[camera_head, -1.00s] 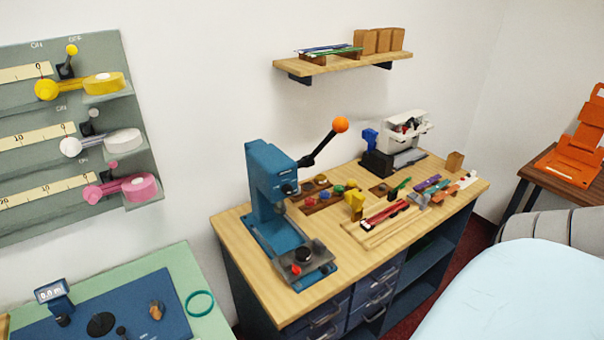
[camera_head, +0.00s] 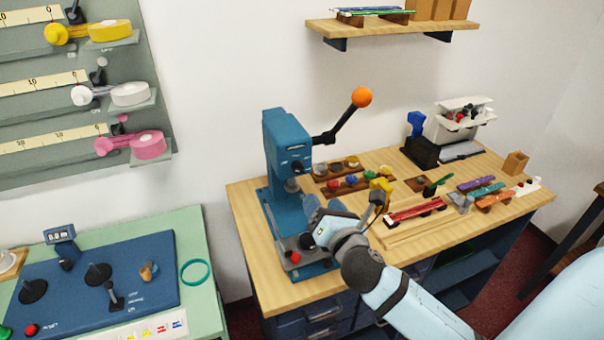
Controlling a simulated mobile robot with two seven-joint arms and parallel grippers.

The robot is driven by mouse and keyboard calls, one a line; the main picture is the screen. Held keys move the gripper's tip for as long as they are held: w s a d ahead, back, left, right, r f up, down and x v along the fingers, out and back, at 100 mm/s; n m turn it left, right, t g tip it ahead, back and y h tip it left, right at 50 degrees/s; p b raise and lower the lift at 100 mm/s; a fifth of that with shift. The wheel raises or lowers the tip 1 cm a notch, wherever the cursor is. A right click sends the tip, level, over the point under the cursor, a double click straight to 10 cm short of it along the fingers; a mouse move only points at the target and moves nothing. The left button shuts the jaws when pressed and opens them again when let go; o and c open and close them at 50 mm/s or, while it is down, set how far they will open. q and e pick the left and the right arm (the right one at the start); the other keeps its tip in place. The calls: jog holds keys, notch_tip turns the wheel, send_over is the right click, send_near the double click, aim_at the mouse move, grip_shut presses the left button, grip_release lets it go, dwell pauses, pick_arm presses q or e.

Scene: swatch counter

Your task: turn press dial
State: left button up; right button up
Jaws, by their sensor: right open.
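The blue press (camera_head: 287,150) stands on the wooden bench, its black lever with an orange ball (camera_head: 361,97) raised to the upper right. On the grey plate at the front of its base is a dark round dial (camera_head: 307,241), partly hidden by my right gripper, with a red knob (camera_head: 295,257) beside it. My left gripper is out of view.
A white machine (camera_head: 458,124) stands at the back. The green table (camera_head: 195,246) with a blue control panel (camera_head: 140,278) is at left.

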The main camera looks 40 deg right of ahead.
aim_at(301, 171)
jog(key=p+x, duration=0.1)
jog(key=x, duration=1)
jog(key=shift+w+a, duration=0.1)
jog(key=shift+w, duration=0.1)
jog(key=shift+w+p, duration=0.3)
jog(key=shift+w, duration=0.35)
jog(key=c, duration=0.9)
